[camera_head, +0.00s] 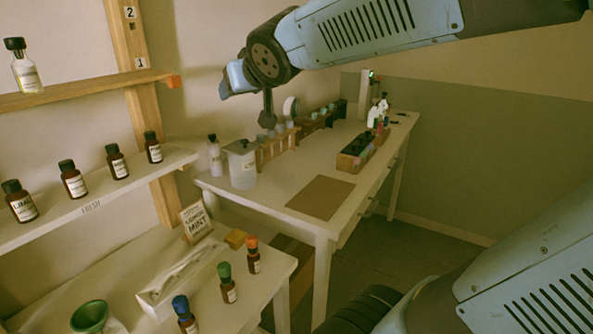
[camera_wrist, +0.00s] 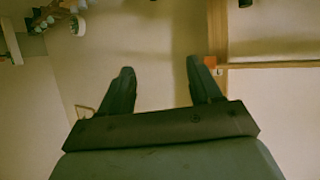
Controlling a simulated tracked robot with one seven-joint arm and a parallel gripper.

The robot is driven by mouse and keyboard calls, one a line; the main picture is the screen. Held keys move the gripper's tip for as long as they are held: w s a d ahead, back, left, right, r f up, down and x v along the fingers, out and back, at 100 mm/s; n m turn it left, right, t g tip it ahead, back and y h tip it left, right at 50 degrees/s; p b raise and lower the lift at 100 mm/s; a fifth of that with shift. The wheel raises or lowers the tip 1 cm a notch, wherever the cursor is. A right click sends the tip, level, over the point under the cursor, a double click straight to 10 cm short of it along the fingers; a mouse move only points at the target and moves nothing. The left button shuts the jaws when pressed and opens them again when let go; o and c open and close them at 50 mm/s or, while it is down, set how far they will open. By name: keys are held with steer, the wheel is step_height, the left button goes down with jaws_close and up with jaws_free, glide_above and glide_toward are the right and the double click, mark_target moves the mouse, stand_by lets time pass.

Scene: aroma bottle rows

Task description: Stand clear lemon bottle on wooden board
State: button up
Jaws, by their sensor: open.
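A clear bottle (camera_head: 26,72) with a black cap and a pale label stands upright on the upper wooden shelf (camera_head: 60,95) at the far left; its label is too small to read surely. A flat brown board (camera_head: 320,197) lies bare on the far white table. My gripper (camera_head: 267,118) hangs in the air above the back of that table, to the right of the shelves and well apart from the bottle. In the wrist view, my gripper (camera_wrist: 159,68) has its two fingers spread with nothing between them.
Several brown bottles (camera_head: 73,180) line the lower shelf, marked FRESH. The near table holds bottles with coloured caps (camera_head: 227,283), a green funnel (camera_head: 90,316) and a sign (camera_head: 195,221). A white jar (camera_head: 242,165) and a bottle box (camera_head: 361,152) stand near the board. A wooden post (camera_head: 130,60) carries the shelves.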

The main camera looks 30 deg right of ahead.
steer(key=s+d+f+g, duration=0.1)
steer(key=s+f+g, duration=0.2)
steer(key=s+f, duration=0.3)
steer(key=s+d+f+m+g+h, duration=0.1)
steer(key=s+f+g, duration=0.3)
steer(key=s, duration=0.7)
steer(key=shift+s+d+f, duration=0.3)
steer(key=shift+d+f, duration=0.45)
steer(key=shift+f, duration=0.1)
